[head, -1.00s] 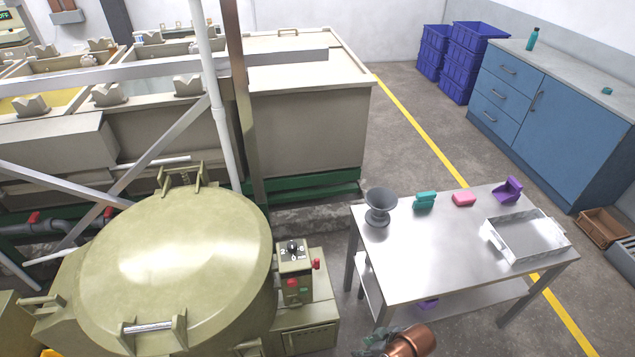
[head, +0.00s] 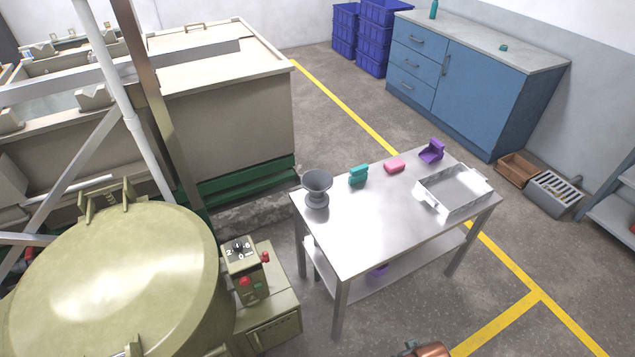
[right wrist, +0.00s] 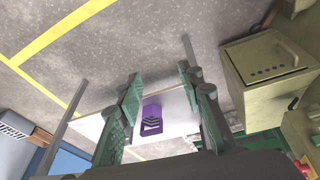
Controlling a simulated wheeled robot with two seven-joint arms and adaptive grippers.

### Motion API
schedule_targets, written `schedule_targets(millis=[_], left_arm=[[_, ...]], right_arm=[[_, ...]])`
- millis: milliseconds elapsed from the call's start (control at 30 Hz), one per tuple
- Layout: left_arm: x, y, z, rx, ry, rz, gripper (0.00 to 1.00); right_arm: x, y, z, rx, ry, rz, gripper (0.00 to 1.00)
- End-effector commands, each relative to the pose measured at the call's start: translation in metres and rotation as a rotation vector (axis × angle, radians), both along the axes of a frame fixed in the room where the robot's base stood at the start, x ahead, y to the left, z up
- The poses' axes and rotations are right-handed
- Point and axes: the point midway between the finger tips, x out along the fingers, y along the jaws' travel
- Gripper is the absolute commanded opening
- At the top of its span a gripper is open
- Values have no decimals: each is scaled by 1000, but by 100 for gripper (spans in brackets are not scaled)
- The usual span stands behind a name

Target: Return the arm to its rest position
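My right gripper (right wrist: 160,74) shows in the right wrist view with its two green-padded fingers spread apart. Nothing is between the pads. A purple object (right wrist: 152,118) lies beyond the fingers on a pale surface and is apart from them. My left gripper is in neither view. In the head view a copper-coloured rounded part sits at the bottom edge, mostly cut off; I cannot make out fingers there.
A steel table (head: 375,231) holds a grey funnel-shaped vessel (head: 317,187), teal (head: 358,175), pink (head: 395,166) and purple (head: 432,151) items, and a metal tray (head: 426,200). An olive machine (head: 115,275) stands left.

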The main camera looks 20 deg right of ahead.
Motion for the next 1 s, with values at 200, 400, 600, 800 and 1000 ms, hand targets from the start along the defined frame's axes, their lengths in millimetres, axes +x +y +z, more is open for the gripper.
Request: schedule_targets(millis=[200, 400, 600, 800, 1000], left_arm=[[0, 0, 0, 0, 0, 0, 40], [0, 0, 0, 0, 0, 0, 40], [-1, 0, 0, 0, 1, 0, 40], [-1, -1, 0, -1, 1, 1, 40], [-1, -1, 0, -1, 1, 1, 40]], right_arm=[[4, 3, -60, 8, 27, 10, 35], [-1, 7, -141, 16, 59, 24, 35], [-35, 13, -249, 25, 104, 44, 35], [-97, 17, -339, 33, 150, 68, 35], [-171, 16, -396, 35, 189, 90, 35]])
